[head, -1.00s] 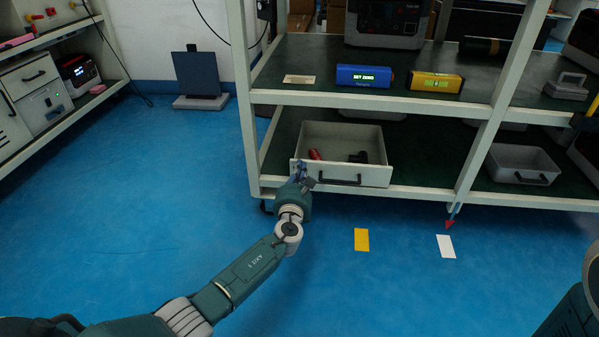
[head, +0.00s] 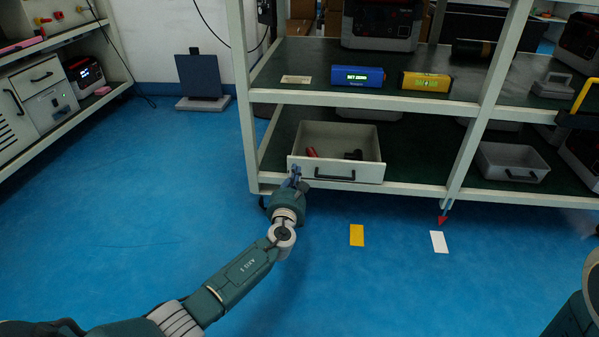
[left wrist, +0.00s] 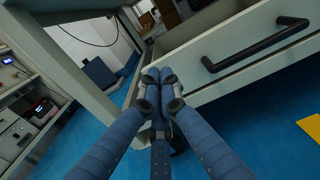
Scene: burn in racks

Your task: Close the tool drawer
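The tool drawer (head: 370,174) is pulled open on the lower level of the shelf rack. It has a pale front with a black handle (head: 335,176), and a red item (head: 311,152) and a dark item (head: 353,155) lie inside. My left gripper (head: 296,170) is at the left end of the drawer front. In the left wrist view its blue fingers (left wrist: 160,76) are together with nothing seen between them, near the left end of the drawer front (left wrist: 225,82). I cannot tell whether they touch it. My right gripper is out of view.
The rack's left post (head: 244,100) stands close to my left gripper. A blue box (head: 358,82) and a yellow box (head: 426,83) sit on the shelf above. A grey bin (head: 511,164) is on the lower right.

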